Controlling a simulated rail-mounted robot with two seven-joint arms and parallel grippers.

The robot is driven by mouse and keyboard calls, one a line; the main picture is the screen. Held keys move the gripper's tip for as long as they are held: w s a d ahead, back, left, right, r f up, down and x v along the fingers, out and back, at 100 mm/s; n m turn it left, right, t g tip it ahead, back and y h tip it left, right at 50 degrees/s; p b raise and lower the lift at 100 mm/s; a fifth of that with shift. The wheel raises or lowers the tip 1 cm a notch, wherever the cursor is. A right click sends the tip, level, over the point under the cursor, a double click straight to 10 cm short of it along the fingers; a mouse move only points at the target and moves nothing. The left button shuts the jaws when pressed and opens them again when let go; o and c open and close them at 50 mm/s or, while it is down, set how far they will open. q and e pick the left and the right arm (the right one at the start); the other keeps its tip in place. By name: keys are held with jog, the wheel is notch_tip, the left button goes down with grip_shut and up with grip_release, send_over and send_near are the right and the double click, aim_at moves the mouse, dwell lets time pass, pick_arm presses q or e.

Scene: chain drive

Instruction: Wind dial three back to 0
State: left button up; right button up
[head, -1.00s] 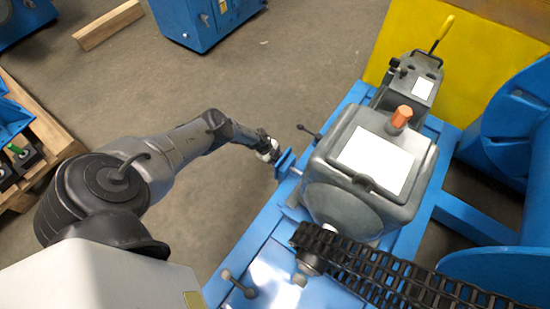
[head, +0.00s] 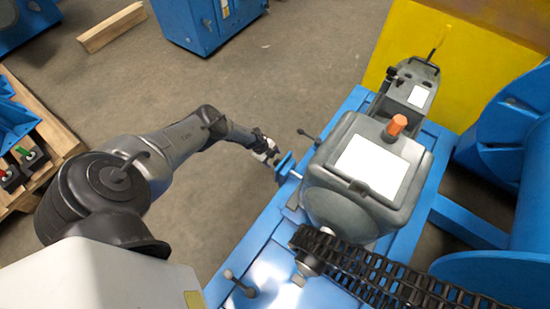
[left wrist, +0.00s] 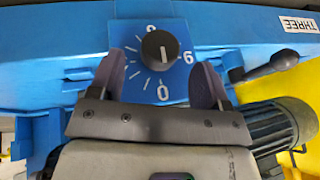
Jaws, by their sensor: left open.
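Dial three shows in the left wrist view as a round black knob (left wrist: 159,49) on a blue plate (left wrist: 142,85) with white ticks and numerals. A short white mark shows on the knob, roughly upright; which end points is unclear. A white label reading THREE (left wrist: 298,22) is at the upper right. My left gripper (left wrist: 163,68) is open, one finger on each side of the knob, apart from it. In the head view, my left gripper (head: 276,158) is at the small blue plate (head: 285,167) on the machine's left side.
A grey gearbox housing (head: 366,175) with an orange cap stands on the blue frame, right of the plate. A black chain (head: 390,280) runs below it. A lever with a dark knob (left wrist: 271,65) is near the right finger. Open floor lies left of the frame.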

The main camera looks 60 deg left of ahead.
pick_arm(q)
jog(key=p+v, duration=0.6)
jog(key=v, duration=0.3)
jog(key=shift+r, duration=0.35)
jog(key=shift+s, duration=0.1)
